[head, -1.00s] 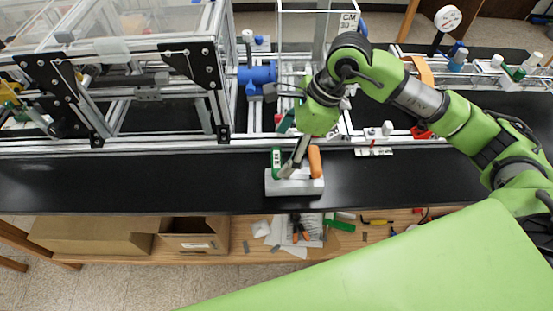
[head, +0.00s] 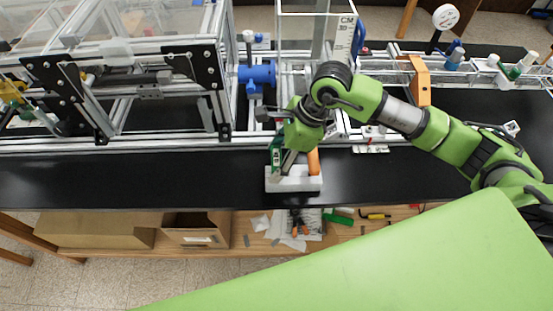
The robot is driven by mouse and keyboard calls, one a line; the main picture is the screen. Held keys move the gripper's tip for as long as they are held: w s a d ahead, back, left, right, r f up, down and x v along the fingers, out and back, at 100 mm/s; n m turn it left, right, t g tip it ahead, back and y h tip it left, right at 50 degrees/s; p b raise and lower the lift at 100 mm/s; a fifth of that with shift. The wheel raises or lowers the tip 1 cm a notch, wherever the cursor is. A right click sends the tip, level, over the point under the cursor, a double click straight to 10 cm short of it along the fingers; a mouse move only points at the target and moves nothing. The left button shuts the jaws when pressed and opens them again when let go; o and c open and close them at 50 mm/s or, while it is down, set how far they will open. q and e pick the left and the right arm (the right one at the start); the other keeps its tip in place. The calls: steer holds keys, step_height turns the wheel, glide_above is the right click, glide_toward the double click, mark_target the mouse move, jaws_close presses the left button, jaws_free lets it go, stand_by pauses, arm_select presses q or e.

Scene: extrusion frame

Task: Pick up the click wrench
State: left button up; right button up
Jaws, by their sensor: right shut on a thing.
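A white tool holder (head: 294,184) stands on the black bench top (head: 120,182), near its front edge. A green tool (head: 276,158) stands upright at its left and an orange handle (head: 314,161) at its right. My right gripper (head: 288,162) reaches down between them, in front of part of the holder. It is shut on what I take to be the click wrench, mostly hidden by the fingers and wrist, so its shape is unclear. The held tool is still at the holder; I cannot tell whether it is lifted. My left gripper is not in view.
An aluminium extrusion frame (head: 150,142) with clear panels runs along the back. A blue motor-like part (head: 257,75) and an orange bracket (head: 419,80) sit on it. Below the bench a shelf holds cardboard boxes (head: 197,231) and hand tools. The bench front to the left is clear.

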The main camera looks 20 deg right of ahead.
steer(key=shift+r, duration=0.3)
step_height(320, 180, up, 8)
steer(key=b, duration=0.3)
steer(key=shift+r, duration=0.25)
steer(key=shift+r+b, duration=0.3)
steer(key=shift+r, duration=0.2)
steer(key=o, duration=0.3)
steer(key=c, duration=0.6)
steer(key=shift+o, duration=0.2)
step_height(320, 180, up, 6)
steer(key=p, duration=0.3)
steer(key=shift+r, duration=0.25)
